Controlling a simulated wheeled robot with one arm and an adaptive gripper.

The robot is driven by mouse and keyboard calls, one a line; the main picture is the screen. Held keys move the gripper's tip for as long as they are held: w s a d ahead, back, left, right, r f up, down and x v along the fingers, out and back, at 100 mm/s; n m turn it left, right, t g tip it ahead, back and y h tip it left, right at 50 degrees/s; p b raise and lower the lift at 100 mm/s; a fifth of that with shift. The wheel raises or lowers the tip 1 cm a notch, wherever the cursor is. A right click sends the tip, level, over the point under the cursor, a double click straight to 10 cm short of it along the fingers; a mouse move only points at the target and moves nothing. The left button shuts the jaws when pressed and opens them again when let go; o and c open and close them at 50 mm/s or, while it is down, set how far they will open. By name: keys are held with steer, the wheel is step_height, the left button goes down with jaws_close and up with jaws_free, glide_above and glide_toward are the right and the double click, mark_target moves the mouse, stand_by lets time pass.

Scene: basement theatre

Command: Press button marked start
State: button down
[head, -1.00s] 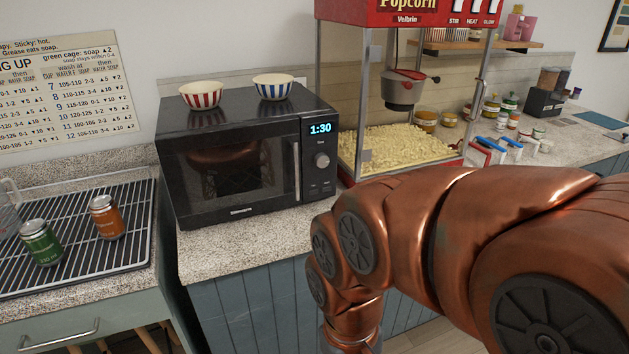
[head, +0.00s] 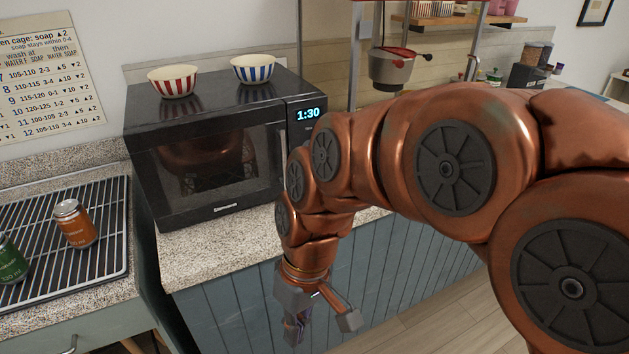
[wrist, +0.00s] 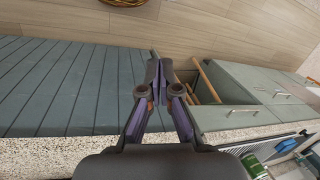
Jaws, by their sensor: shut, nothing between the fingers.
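A black microwave (head: 210,160) stands on the speckled counter in the head view, its door closed. Its display (head: 308,114) reads 1:30 in blue. My copper arm hides the control panel below the display, so no button marked start can be seen. My gripper (head: 293,330) hangs low in front of the cabinet, below the counter edge and apart from the microwave. In the wrist view my gripper (wrist: 160,68) is shut and empty, its purple-sided fingers meeting at the tips. The microwave is not in the wrist view.
A red-striped bowl (head: 173,82) and a blue-striped bowl (head: 254,69) sit on the microwave. An orange can (head: 75,224) and a green can (head: 11,260) stand on the rack at left. The popcorn machine's kettle (head: 392,68) shows behind my arm. Panelled cabinet (head: 225,300) fronts the counter.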

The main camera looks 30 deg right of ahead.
steer(key=w+d+n+t+y+b, duration=0.1)
steer(key=w+d+t+y, duration=0.15)
steer(key=w, duration=0.55)
steer(key=w+d+n+t+y+b, duration=0.2)
steer(key=w+y, duration=0.1)
steer(key=w, duration=0.6)
steer(key=w+d+f+t, duration=0.1)
steer(key=w+d+t, duration=0.1)
steer(key=d, duration=0.5)
steer(key=w+d+f+m+t+h+b, duration=0.1)
steer(key=w+d+t, duration=0.1)
steer(key=d, duration=0.6)
steer(key=w+d+f+t, duration=0.1)
steer(key=w+d+t, duration=0.2)
steer(key=d, duration=0.5)
steer(key=shift+w+f+b, duration=0.3)
steer(key=shift+w+f, duration=0.05)
steer(key=shift+w, duration=0.35)
steer(key=shift+a, duration=0.1)
steer(key=shift+w, duration=0.1)
